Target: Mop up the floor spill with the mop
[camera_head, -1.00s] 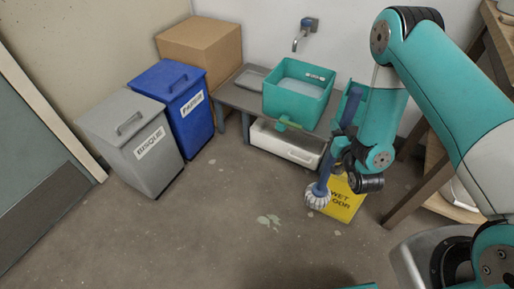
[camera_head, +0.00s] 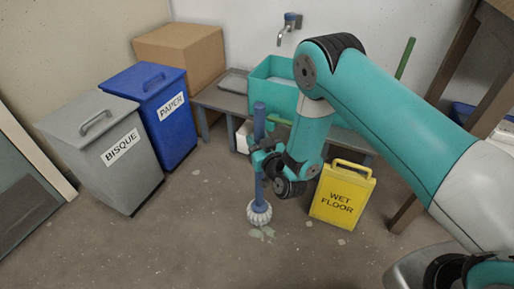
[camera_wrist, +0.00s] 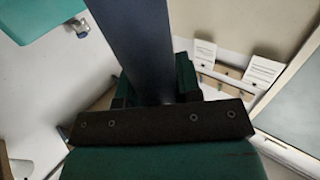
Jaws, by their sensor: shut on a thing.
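The mop (camera_head: 259,140) has a blue handle and a white-grey head (camera_head: 259,213). It stands about upright with its head down at the floor spill (camera_head: 262,233), a pale greenish patch showing just in front of the head. The head hides part of the patch. My gripper (camera_head: 262,160) is shut on the mop handle at about its middle. In the wrist view the dark blue handle (camera_wrist: 145,50) runs up between the jaws, with my gripper (camera_wrist: 155,95) closed around it.
A yellow wet floor sign (camera_head: 342,198) stands right of the mop. A grey bisque bin (camera_head: 105,155) and a blue paper bin (camera_head: 155,110) stand left. A low table (camera_head: 215,100) with a teal basin (camera_head: 262,85) is behind. The floor in front is clear.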

